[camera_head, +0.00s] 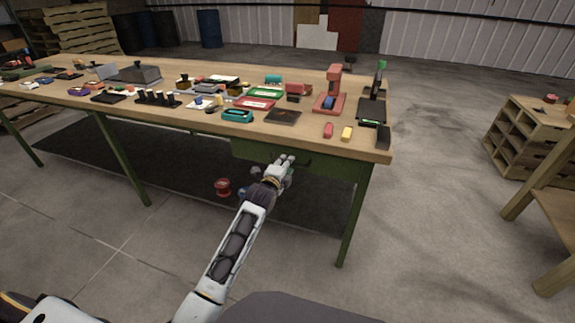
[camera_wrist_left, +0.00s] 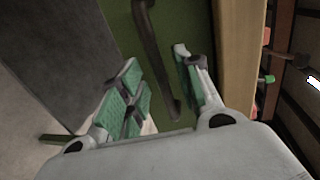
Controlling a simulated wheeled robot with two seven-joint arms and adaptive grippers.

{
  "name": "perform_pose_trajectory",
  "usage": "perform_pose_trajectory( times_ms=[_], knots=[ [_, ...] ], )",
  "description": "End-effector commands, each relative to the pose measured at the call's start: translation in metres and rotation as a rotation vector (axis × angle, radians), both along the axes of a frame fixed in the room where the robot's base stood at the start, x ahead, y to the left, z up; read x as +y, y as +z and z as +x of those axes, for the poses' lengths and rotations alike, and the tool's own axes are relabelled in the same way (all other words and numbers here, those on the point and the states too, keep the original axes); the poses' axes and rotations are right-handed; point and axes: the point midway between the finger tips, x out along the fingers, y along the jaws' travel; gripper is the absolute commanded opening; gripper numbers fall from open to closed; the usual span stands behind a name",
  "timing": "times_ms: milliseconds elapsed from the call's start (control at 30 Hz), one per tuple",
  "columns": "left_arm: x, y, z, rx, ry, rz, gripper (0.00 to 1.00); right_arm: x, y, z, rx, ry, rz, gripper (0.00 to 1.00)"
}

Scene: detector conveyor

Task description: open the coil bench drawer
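The green coil bench drawer (camera_head: 325,164) is under the right end of the wooden bench top and looks closed. Its green front also fills the middle of the left wrist view (camera_wrist_left: 192,25), with a dark bar handle (camera_wrist_left: 150,42) on it. My left gripper (camera_head: 286,161) is in front of the drawer, below the bench edge, and hides part of the front. In the wrist view its green-padded fingers (camera_wrist_left: 158,85) are apart. The handle's lower end lies between them in the picture; I cannot tell whether they touch it. My right gripper is not in view.
The bench top (camera_head: 350,152) holds many tools and parts, including a red press (camera_head: 333,90). Green legs (camera_head: 355,215) stand below it. A red spool (camera_head: 222,187) is on the dark floor mat. Wooden shelving (camera_head: 525,135) stands at the right, with clear floor between.

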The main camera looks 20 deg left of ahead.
Motion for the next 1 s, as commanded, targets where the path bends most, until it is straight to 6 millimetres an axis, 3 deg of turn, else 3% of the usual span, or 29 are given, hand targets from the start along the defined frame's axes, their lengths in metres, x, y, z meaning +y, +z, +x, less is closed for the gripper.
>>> perform_pose_trajectory(
  times_ms=[300,700,1000],
  knots=[
    [-0.001,-0.004,0.019,0.000,0.000,0.000,0.34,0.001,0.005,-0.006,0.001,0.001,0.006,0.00],
    [-0.001,-0.005,0.021,0.000,0.000,0.000,0.34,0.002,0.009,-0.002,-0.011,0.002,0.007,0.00],
    [-0.001,-0.005,0.021,0.001,0.000,0.000,0.00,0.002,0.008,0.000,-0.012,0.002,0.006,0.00]
  ],
)
